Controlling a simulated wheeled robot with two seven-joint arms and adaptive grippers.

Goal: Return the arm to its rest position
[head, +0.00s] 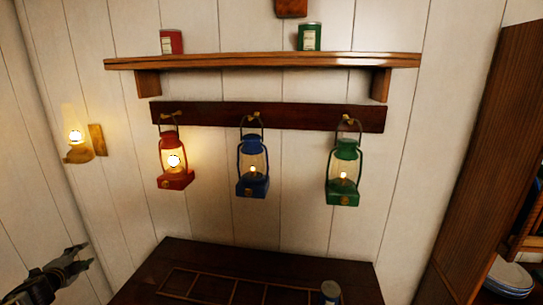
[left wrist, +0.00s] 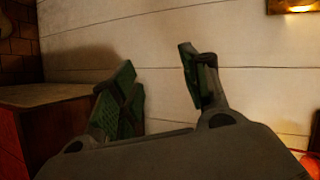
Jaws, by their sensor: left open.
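My left gripper (head: 76,260) is at the lower left of the head view, in front of the white plank wall and left of the dark table. In the left wrist view the same gripper (left wrist: 160,90) has its two green-padded fingers apart, with only bare wall between them. It holds nothing and touches nothing that I can see. My right gripper is not in either view.
Red (head: 174,161), blue (head: 252,168) and green (head: 343,172) lanterns hang from the peg rail (head: 290,116). A shelf (head: 260,61) with two tins is above. A dark table (head: 210,255) carries a can (head: 330,292). A lit wall lamp (head: 76,140) is at left.

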